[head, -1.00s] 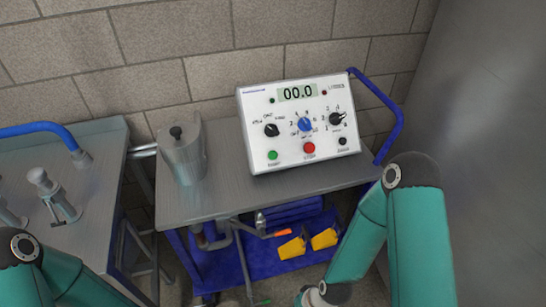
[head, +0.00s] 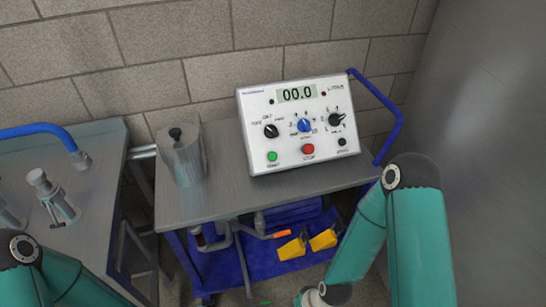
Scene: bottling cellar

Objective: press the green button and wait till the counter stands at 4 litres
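The white control box (head: 265,110) stands on the grey cart top, tilted a little in the picture. Its counter display (head: 297,93) reads 00.0. The green button (head: 272,156) is at the lower left of its face, with the red button (head: 308,149) to its right. Above them are a black knob (head: 271,131), a blue knob (head: 304,125) and another black knob (head: 335,119). My teal arms show at the lower left and lower right. Neither gripper is in the picture, and no part of mine touches the box.
A metal jug with a lid (head: 183,158) stands left of the box on the cart (head: 240,196). The cart has a blue handle (head: 385,100) and a lower shelf with yellow pieces (head: 292,248). A metal table (head: 95,190) with fittings is at the left. Walls close the back and right.

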